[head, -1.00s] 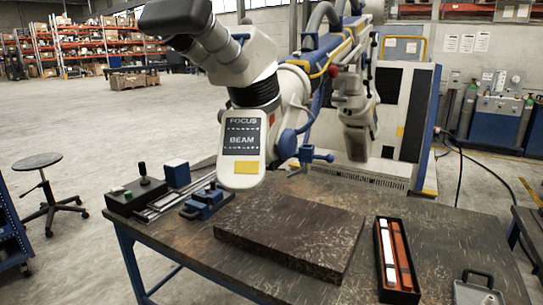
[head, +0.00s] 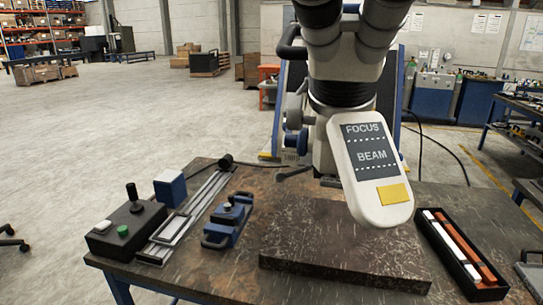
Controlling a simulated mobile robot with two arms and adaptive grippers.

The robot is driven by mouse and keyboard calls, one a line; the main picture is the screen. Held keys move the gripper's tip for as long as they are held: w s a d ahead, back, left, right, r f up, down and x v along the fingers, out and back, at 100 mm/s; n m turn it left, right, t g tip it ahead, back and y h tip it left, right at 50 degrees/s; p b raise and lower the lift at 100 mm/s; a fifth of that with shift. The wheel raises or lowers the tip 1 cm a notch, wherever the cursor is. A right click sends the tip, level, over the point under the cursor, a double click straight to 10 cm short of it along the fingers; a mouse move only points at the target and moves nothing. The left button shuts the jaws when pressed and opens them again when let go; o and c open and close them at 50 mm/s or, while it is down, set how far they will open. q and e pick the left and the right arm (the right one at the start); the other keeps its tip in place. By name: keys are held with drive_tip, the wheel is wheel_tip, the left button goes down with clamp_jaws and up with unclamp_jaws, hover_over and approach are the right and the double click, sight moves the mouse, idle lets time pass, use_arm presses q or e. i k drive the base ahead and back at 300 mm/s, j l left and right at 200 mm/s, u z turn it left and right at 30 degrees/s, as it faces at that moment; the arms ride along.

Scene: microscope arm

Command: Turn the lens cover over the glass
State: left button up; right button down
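The microscope head (head: 340,62) hangs over the table from the top of the head view, with two dark eyepiece tubes and a black ribbed collar. A white rounded panel (head: 402,205) marked FOCUS and BEAM, with a yellow patch, hangs at its front, tilted in the picture. I cannot make out a separate lens cover or any glass; the underside of the head is hidden. A blue knob (head: 296,142) sits at the head's left side. Neither of my grippers is in view.
A dark stone slab (head: 340,238) lies on the table (head: 205,275) below the head. To its left are a blue clamp (head: 229,218), a slide rail (head: 190,217) and a control box with joystick (head: 126,229). An open black case (head: 429,231) lies right. Open floor (head: 110,120) is left.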

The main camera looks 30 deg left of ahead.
sight(307, 161)
drive_tip(key=k+j, duration=0.1)
drive_tip(key=j, duration=0.65)
drive_tip(key=k+j, duration=0.1)
drive_tip(key=j, duration=0.65)
